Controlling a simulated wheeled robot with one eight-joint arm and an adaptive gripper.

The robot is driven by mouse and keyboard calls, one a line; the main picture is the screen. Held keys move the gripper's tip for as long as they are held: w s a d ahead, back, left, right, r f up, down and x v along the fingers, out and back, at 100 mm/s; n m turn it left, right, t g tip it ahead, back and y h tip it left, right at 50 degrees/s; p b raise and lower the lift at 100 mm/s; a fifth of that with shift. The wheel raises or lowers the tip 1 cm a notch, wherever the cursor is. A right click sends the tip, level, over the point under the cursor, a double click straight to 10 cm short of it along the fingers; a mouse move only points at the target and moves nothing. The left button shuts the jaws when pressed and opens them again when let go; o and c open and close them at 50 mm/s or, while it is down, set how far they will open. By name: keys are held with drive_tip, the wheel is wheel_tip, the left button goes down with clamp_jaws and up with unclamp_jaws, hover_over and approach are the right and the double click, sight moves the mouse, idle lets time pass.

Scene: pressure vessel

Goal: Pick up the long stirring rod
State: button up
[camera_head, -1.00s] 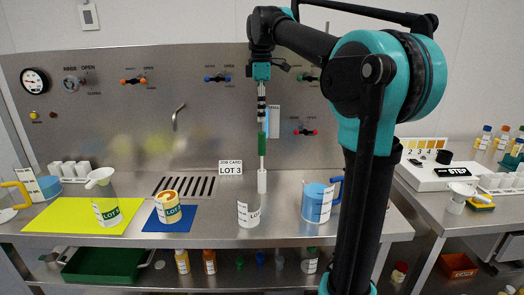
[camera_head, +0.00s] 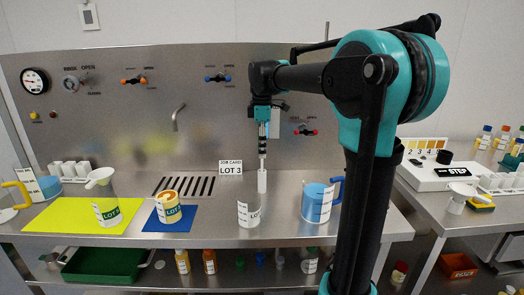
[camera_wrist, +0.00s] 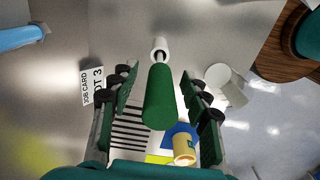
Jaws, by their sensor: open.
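The long stirring rod stands upright, its pale shaft (camera_head: 263,163) running down into a white holder (camera_head: 262,182) on the steel counter. In the wrist view its thick green handle (camera_wrist: 160,110) lies between my open fingers, with gaps on both sides. The white piece (camera_wrist: 160,50) shows beyond the handle. My gripper (camera_head: 263,150) points straight down over the rod, with its fingers around the upper part. In the head view they mostly hide the green handle. I cannot see any finger touching it.
A job card (camera_head: 231,168) and drain grille (camera_head: 184,187) are on the left. The steel back panel stands behind.

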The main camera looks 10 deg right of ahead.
drive_tip(key=shift+f, duration=0.1)
drive_tip(key=shift+c, duration=0.2)
clamp_jaws()
